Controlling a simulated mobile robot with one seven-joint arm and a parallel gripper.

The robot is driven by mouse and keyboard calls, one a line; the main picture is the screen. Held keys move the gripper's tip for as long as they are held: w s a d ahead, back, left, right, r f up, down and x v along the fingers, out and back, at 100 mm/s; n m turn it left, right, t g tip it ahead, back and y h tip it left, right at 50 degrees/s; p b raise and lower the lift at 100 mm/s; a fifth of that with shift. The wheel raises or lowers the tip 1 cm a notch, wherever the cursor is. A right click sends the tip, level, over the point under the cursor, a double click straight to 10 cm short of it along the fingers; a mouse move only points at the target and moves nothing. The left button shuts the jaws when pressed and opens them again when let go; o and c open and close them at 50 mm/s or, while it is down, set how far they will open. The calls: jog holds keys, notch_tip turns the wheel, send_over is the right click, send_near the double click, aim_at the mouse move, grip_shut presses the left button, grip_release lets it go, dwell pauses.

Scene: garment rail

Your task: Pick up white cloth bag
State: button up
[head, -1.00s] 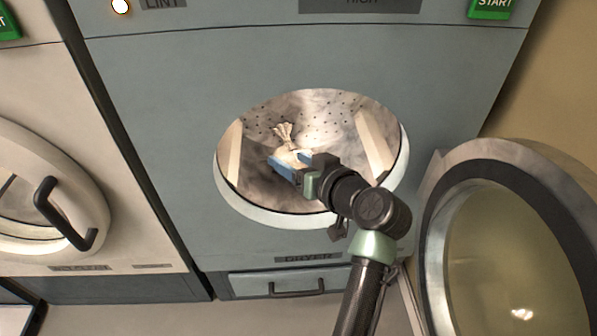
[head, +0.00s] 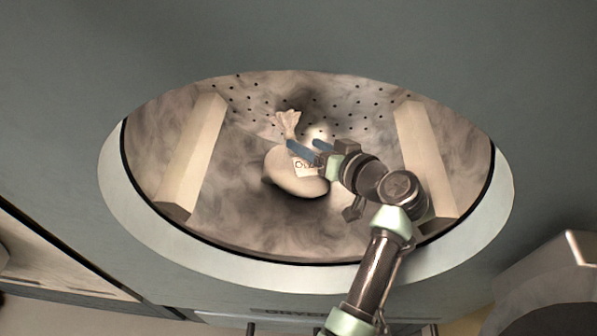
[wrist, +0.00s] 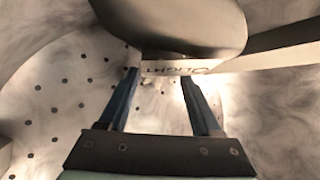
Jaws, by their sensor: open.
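The white cloth bag (head: 287,174) lies in the bottom of the dryer drum, with its tied, gathered neck pointing up and a printed label on its side. In the wrist view the bag (wrist: 175,22) fills the top middle, with the label at its lower edge. My gripper (head: 305,147) is inside the drum, its blue fingers apart at the bag's upper right, by the label and below the neck. In the wrist view the fingers of my gripper (wrist: 160,80) point at the bag with open space between them. I cannot tell whether either finger touches the cloth.
The round dryer opening (head: 130,213) surrounds my arm, which passes over its lower right rim. Pale drum paddles stand at left (head: 195,155) and right (head: 425,155). The perforated back wall (head: 350,98) is behind the bag. The drum floor left of the bag is clear.

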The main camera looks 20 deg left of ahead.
aim_at(293, 137)
jog(key=b+x, duration=0.3)
jog(key=x, duration=0.2)
jog(key=shift+f, duration=0.15)
jog(key=shift+w+a, duration=0.2)
jog(key=shift+w, duration=0.05)
grip_shut()
dwell(0.9)
